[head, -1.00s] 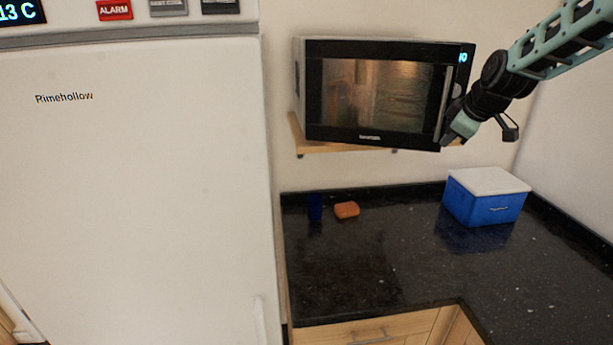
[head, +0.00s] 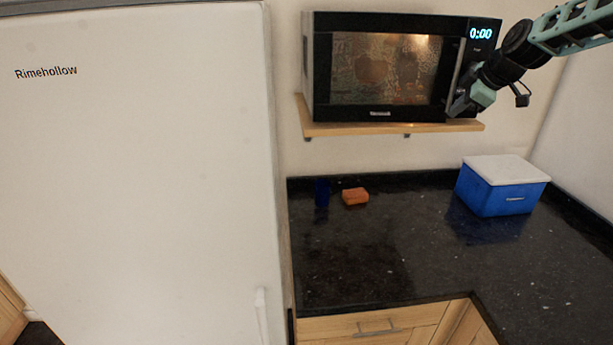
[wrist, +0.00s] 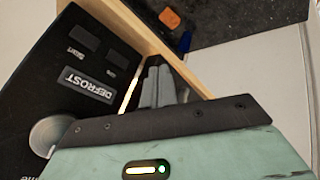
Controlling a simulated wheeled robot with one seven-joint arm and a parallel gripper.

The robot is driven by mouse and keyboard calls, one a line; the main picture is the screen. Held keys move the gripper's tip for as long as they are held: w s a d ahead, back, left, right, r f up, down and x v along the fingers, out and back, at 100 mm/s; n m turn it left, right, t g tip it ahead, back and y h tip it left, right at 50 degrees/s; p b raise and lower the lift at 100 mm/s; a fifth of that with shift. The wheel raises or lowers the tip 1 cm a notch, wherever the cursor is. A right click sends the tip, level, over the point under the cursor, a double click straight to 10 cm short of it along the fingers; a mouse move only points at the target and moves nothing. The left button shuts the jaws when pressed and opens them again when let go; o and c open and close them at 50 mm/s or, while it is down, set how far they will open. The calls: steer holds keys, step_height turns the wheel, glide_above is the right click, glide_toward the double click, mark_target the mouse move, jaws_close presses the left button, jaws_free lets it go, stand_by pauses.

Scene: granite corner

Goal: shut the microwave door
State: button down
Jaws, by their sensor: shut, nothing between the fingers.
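The black microwave (head: 410,22) stands on a wooden wall shelf. Its door (head: 385,70) looks flush with the front, with no gap that I can see. The upright handle (head: 456,70) is at the door's right side, beside the control panel with its 0:00 display (head: 481,33). My gripper (head: 458,106) is shut and empty at the handle's lower end, in front of the microwave; I cannot tell if it touches. In the wrist view, my closed fingers (wrist: 158,84) are beside the control panel (wrist: 85,70) and its buttons.
The wooden shelf (head: 345,129) juts out under the microwave. Below, a dark counter (head: 390,250) holds a blue cup (head: 322,193), an orange sponge (head: 355,196) and a blue cooler (head: 500,195) with a white lid. A tall white fridge (head: 140,180) stands at left.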

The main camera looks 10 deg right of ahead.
stand_by(0.6)
steer(key=b+v, duration=0.7)
steer(key=v, duration=1)
steer(key=n+t+h+b, duration=0.4)
steer(key=t+b, duration=0.1)
steer(key=t, duration=0.6)
glide_toward(430, 122)
steer(key=w+p, duration=0.3)
steer(key=p, duration=0.1)
steer(key=w+p, duration=0.2)
steer(key=p, duration=0.1)
steer(key=shift+w+d+r, duration=0.3)
steer(key=shift+w+f+p, duration=0.15)
steer(key=shift+w+p, duration=0.15)
steer(key=shift+w, duration=0.35)
